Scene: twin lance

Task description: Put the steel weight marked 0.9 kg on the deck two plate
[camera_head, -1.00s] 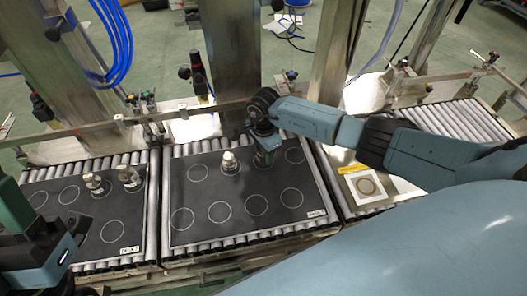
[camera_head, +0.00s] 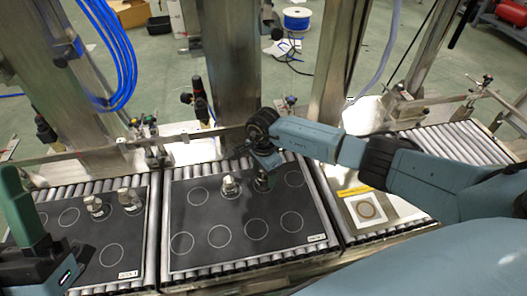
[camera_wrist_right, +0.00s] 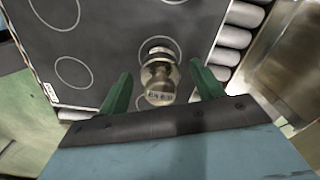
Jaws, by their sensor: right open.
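My right gripper (camera_head: 264,163) is over the back of the middle dark plate (camera_head: 205,250), with its arm coming in from the right. It is open. In the right wrist view its green fingers (camera_wrist_right: 160,88) stand apart on either side of a steel weight (camera_wrist_right: 158,73). The weight stands upright by a drawn circle; its marking is too blurred to read. In the head view this weight is partly hidden under the gripper. Another steel weight (camera_head: 230,187) stands just left of it. My left gripper (camera_head: 25,215) is at the left edge, cut off.
The left dark plate (camera_head: 75,240) holds two steel weights, one (camera_head: 94,206) beside the other (camera_head: 129,198). Both plates lie on rollers and have empty circles. A pale card with a ring (camera_head: 367,208) lies at right. Metal posts and a rail stand behind.

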